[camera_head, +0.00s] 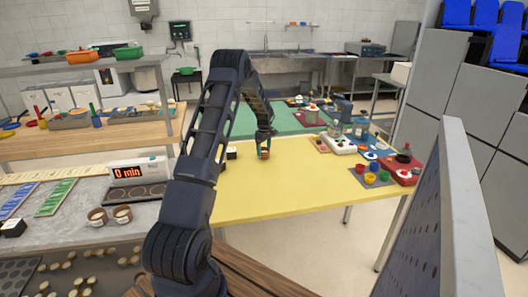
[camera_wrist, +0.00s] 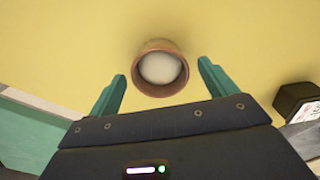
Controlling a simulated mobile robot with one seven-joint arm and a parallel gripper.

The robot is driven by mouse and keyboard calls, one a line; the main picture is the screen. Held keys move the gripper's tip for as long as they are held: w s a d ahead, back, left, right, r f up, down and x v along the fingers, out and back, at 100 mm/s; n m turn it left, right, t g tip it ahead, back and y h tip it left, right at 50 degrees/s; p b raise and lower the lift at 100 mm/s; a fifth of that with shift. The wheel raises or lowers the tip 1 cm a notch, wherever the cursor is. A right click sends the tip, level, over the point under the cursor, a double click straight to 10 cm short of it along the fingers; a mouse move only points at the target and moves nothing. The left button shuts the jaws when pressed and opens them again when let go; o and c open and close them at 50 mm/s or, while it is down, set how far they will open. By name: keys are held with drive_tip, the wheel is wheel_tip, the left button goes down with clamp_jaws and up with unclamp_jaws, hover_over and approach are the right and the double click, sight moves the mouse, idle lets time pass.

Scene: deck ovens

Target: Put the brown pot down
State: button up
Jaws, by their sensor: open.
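The brown pot (camera_wrist: 160,90) stands upright on the yellow table (camera_wrist: 60,45), with a pale, whitish round inside its rim. In the head view it is a small brown shape (camera_head: 265,155) near the table's left part, right under my gripper (camera_head: 264,143). In the wrist view my gripper (camera_wrist: 161,72) is open. Its two green fingers lie either side of the pot, with a visible gap on each side. The pot sits level with the fingertips and partly beyond them. Nothing is held.
A dark box with a white label (camera_wrist: 298,102) stands on the table close to my gripper's right in the wrist view. Bowls, cups and a red scale-like device (camera_head: 403,170) crowd the table's right end. The table's front middle is clear.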

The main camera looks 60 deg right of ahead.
sight(264, 150)
wheel_tip(264, 150, up, 10)
drive_tip(key=shift+r, duration=0.2)
drive_tip(key=shift+w+a, duration=0.1)
